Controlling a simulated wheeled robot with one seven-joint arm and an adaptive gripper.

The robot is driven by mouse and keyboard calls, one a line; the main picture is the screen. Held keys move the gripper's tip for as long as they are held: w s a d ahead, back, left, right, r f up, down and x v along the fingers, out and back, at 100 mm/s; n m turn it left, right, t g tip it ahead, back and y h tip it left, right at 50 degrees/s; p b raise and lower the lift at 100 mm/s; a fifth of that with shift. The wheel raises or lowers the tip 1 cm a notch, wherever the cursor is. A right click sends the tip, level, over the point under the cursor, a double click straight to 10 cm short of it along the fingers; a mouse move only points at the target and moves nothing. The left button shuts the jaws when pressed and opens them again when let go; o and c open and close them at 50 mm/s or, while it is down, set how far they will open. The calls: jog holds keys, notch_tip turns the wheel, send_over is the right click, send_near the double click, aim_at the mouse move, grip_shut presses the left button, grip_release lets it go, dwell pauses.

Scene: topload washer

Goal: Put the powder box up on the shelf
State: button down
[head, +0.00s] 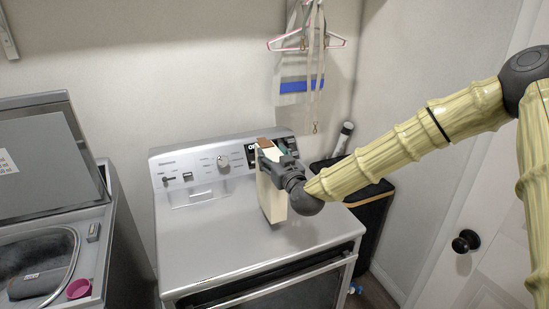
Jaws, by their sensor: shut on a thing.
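The powder box (270,198) is a tall cream carton with a brown patch at its top, in the middle of the head view. My gripper (270,160) is shut on its upper part from the right side. The box is upright and appears at or just above the top of the front-loading grey machine (225,240); I cannot tell whether its base touches. The gripper hides part of the box's upper right. No shelf surface is clearly visible; a white bracket (8,35) shows at the upper left wall.
An open topload washer (95,215) with a pink cup (79,288) stands at left. Pink hangers (305,42) and a strap hang on the back wall. A black bin (370,210) stands right of the grey machine, near a door with a black knob (466,241).

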jog(key=shift+x, duration=0.95)
jog(key=shift+d+f+p, duration=0.2)
jog(key=shift+f+p, duration=1.1)
jog(key=shift+f, duration=0.45)
jog(key=shift+c, duration=2.4)
grip_release()
jog(key=shift+s+f, duration=0.1)
jog(key=b+v, duration=0.4)
jog(key=v, duration=0.8)
